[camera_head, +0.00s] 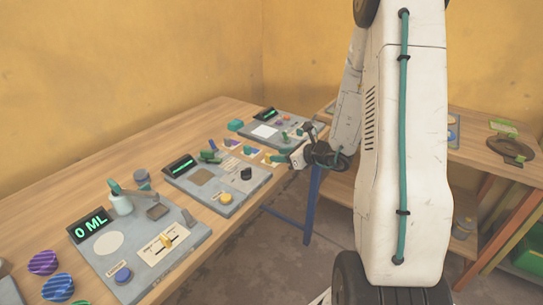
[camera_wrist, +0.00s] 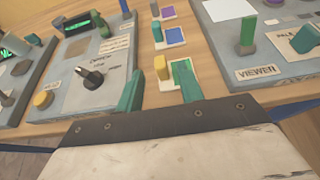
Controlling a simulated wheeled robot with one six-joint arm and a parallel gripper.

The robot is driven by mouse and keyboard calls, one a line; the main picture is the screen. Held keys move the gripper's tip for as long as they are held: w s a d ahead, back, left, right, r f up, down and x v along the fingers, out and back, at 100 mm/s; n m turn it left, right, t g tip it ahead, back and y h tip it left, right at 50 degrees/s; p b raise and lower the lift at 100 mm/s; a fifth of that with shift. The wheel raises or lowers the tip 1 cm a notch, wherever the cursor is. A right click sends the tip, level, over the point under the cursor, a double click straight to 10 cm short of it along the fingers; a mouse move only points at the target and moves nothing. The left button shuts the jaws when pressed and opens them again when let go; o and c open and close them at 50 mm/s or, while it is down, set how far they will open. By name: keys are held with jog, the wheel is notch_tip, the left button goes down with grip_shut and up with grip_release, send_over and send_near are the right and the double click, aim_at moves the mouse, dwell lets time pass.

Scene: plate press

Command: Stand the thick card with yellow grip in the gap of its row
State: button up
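My gripper (camera_wrist: 158,92) shows two teal fingers spread apart with nothing between them. In the head view my gripper (camera_head: 286,152) hangs over the right part of the long workbench. A small upright yellow block (camera_wrist: 161,67) stands just beyond the gap between the fingers, apart from them. It stands beside a pale card with a coloured square, partly hidden by the right finger. I cannot tell whether this is the thick card with yellow grip. I cannot make out a row with a gap.
Grey control panels lie on the bench: a front one (camera_head: 137,268) with a "0 ML" display, a middle one (camera_head: 203,199) with a black knob, and a far one. A second wooden table (camera_head: 470,150) stands at right, bearing a dark ring. Open floor lies between.

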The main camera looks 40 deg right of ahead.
jog(key=v, duration=0.6)
jog(key=s+a+r+n+g+y, duration=0.2)
jog(key=s+a+r+n+g, duration=0.15)
jog(key=a+n, duration=0.3)
jog(key=s+a+r+n+g+y, duration=0.1)
jog(key=s+a+r+n+g, duration=0.1)
jog(key=a+r+n, duration=0.45)
jog(key=s+a+r+n+g+y, duration=0.2)
jog(key=s+a+n+g, duration=0.15)
jog(key=a, duration=0.55)
jog(key=s+r+n+g+h, duration=0.1)
jog(key=s+r+n+h, duration=0.1)
jog(key=s+n+h, duration=0.2)
jog(key=s+r+n+g+h, duration=0.1)
jog(key=s+r+n+h, duration=0.2)
jog(key=s+n, duration=0.8)
jog(key=s+h, duration=0.1)
jog(key=h, duration=0.1)
jog(key=shift+s+r+h, duration=0.25)
jog(key=shift+s+h, duration=0.05)
jog(key=shift+n, duration=0.25)
